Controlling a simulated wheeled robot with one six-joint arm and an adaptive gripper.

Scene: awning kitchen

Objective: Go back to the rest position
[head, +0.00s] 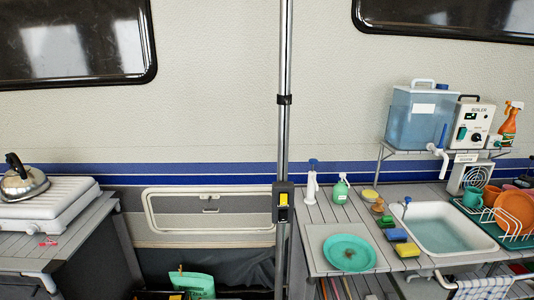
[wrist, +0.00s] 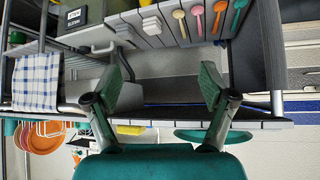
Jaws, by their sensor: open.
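My gripper (wrist: 163,86) shows in the wrist view with its two fingers spread wide apart. Nothing is between the fingertips. The wrist picture appears upside down, with the counter edge (wrist: 260,122) crossing behind the fingers. The gripper does not show in the head view, and neither does the arm.
In the head view, a counter (head: 380,194) at right holds a sink (head: 455,240), a teal plate (head: 349,253), bottles and a dish rack. A stove (head: 45,203) and kettle (head: 22,180) stand at left. A pole (head: 284,120) rises mid-view. A checked towel (wrist: 37,82) hangs in the wrist view.

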